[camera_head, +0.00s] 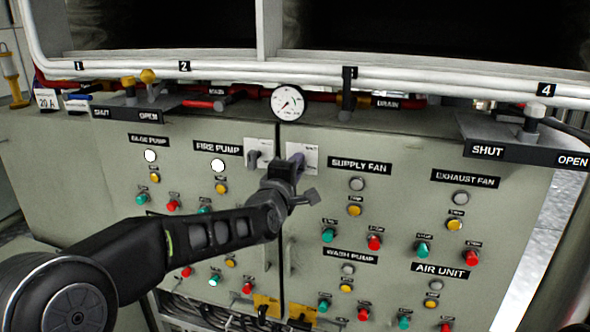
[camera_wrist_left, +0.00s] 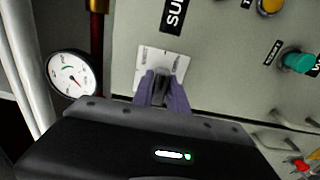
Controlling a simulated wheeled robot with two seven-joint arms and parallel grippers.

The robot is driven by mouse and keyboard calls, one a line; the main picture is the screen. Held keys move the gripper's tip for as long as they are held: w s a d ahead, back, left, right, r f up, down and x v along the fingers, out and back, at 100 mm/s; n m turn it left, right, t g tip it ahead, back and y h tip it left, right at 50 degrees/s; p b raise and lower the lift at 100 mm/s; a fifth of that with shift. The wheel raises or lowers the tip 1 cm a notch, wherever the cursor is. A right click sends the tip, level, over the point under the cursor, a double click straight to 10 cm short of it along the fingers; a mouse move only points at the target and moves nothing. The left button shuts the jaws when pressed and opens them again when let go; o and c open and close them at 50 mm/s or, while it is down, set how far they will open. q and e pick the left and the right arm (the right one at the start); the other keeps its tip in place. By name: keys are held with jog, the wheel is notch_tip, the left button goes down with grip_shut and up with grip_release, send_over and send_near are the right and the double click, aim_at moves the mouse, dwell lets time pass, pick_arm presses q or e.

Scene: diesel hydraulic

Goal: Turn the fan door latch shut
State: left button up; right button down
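The fan door latch is a small dark grey handle (camera_wrist_left: 160,88) on a white plate (camera_wrist_left: 176,62). The plate also shows in the head view (camera_head: 309,153), at the top left corner of the cabinet door with the fan controls. My left gripper (camera_head: 295,164) reaches up to it from below. In the left wrist view its two purple fingers (camera_wrist_left: 161,97) lie on either side of the handle, seemingly shut against it. The gripper body hides the handle's lower part and, in the head view, nearly all of it. My right gripper is out of view.
A similar latch (camera_head: 256,157) on a white plate is just left, on the pump door. A round gauge (camera_head: 288,103) sits above. Coloured buttons and lamps cover both doors. Pipes and a ledge with a valve (camera_head: 532,118) run along the top.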

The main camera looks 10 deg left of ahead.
pick_arm(q)
grip_shut()
jog(key=n, duration=0.4)
jog(key=shift+a+f+n, duration=0.1)
jog(key=shift+n, duration=0.2)
jog(key=n, duration=0.8)
jog(key=shift+n, duration=0.3)
jog(key=n, duration=0.4)
jog(key=o, duration=0.5)
grip_release()
jog(key=shift+o, duration=0.2)
